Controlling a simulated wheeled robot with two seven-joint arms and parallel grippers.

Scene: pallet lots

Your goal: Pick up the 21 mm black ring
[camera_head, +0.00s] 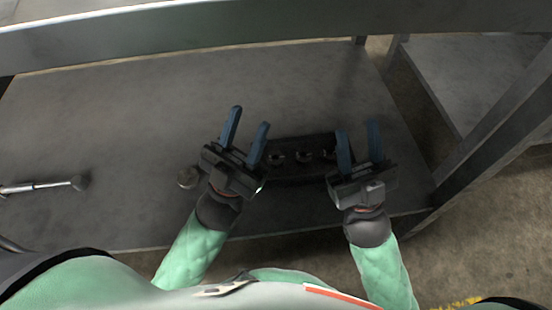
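A dark tray (300,174) lies on the grey shelf between my two grippers. Several small round pieces sit in it, including one at its left (277,157) and one near its middle (304,156). They look like rings, but their sizes cannot be read, so I cannot tell which is the 21 mm black ring. My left gripper (250,117) is open, its blue fingers apart and empty, over the tray's left end. My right gripper (358,127) is open and empty at the tray's right end. The grippers hide both ends of the tray.
A small round grey piece (187,178) lies on the shelf (110,120) left of my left gripper. A metal beam (200,25) crosses above; a post (490,125) stands right. The left shelf area is mostly clear.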

